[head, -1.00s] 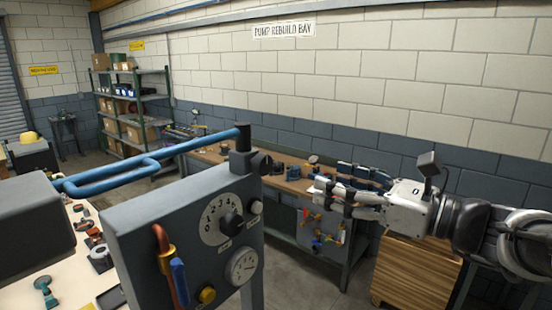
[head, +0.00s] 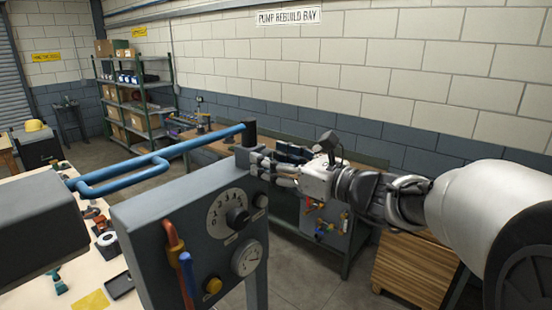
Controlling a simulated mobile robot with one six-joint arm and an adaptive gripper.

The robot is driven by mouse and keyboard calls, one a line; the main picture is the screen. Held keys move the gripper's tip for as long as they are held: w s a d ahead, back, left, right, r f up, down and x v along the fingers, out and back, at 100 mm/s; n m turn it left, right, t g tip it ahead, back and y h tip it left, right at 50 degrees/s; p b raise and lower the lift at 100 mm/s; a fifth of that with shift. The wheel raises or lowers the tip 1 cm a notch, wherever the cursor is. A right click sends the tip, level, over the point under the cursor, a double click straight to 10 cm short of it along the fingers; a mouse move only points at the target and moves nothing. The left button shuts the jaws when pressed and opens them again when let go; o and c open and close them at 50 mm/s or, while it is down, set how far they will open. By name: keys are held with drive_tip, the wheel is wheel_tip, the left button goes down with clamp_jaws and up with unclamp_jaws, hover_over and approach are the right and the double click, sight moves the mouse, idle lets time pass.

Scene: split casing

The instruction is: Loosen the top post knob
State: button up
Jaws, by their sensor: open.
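The dark post (head: 249,133) stands on the top edge of the grey control box (head: 150,235), with the end of a blue bent rod (head: 205,141) meeting it. My gripper (head: 258,166) is at the lower part of the post, coming in from the right with its jaws open. Its fingers cover the place where the post's side knob sits, so I do not see the knob now. I cannot tell whether the fingers touch it.
A dark grey block (head: 38,222) is at the left. Behind stand a workbench (head: 345,225) and a wooden cabinet (head: 415,265).

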drive_tip(key=c, duration=1)
drive_tip(key=shift+c, duration=0.2)
drive_tip(key=shift+f+n+b, duration=0.1)
drive_tip(key=shift+n+b, duration=0.2)
drive_tip(key=shift+b, duration=0.4)
drive_tip(key=n+b, duration=0.8)
drive_tip(key=b, duration=0.3)
drive_tip(key=n+b, duration=0.8)
drive_tip(key=b, duration=0.3)
drive_tip(key=shift+s+a+f+n, duration=0.2)
drive_tip(key=shift+n, duration=0.2)
